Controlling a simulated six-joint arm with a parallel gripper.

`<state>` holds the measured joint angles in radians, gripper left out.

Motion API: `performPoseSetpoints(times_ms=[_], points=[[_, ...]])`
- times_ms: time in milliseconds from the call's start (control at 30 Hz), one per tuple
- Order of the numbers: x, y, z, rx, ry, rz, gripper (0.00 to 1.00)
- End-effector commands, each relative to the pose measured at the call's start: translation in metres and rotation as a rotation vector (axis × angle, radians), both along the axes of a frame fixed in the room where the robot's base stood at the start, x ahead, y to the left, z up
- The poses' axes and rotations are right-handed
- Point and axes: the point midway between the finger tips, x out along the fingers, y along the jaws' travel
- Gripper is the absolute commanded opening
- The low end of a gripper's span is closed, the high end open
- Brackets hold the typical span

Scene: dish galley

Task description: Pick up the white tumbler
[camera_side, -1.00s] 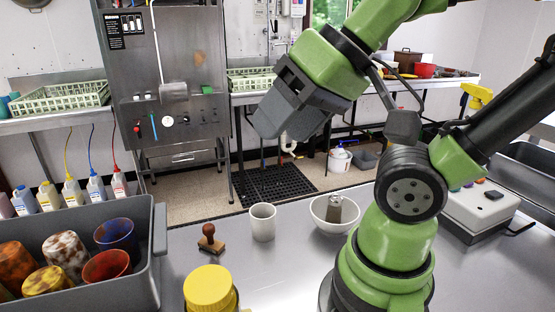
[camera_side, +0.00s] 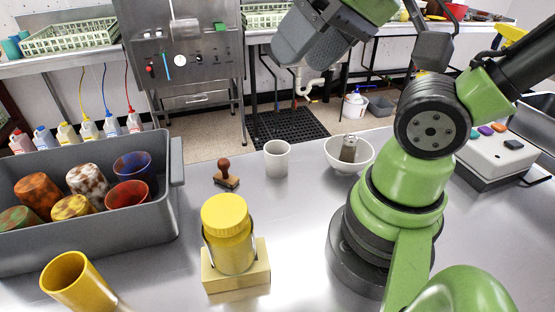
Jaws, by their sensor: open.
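The white tumbler (camera_side: 277,160) stands upright on the steel counter (camera_side: 300,225), between a wooden stamp and a white bowl. Nothing touches it. My gripper (camera_side: 287,52) is dark grey and hangs in the upper middle of the picture, well above the counter and apart from the tumbler. It is open, and nothing shows in it.
The white bowl (camera_side: 364,163) holds a grey metal shaker (camera_side: 348,148). The stamp (camera_side: 226,178) stands left. A yellow-lidded jar (camera_side: 228,232) sits on a yellow block (camera_side: 238,275) in front. A grey bin (camera_side: 120,235) holds several coloured cups; a yellow cup (camera_side: 75,285) lies tilted nearby.

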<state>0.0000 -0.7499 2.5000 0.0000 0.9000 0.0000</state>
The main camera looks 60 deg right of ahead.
Motion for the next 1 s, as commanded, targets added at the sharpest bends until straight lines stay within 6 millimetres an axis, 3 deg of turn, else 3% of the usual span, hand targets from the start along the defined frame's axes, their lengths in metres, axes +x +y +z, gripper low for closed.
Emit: performPoseSetpoints(times_ms=[100,267,633,767,1000], points=[[0.000,0.000,0.000,0.000,0.000,0.000,0.56],[0.000,0.000,0.000,0.000,0.000,0.000,0.90],[0.007,-0.008,-0.004,-0.035,0.013,-0.020,0.91],[0.029,-0.037,-0.020,-0.162,0.052,-0.069,0.91],[0.072,-0.110,-0.074,-0.434,0.163,-0.041,0.91]])
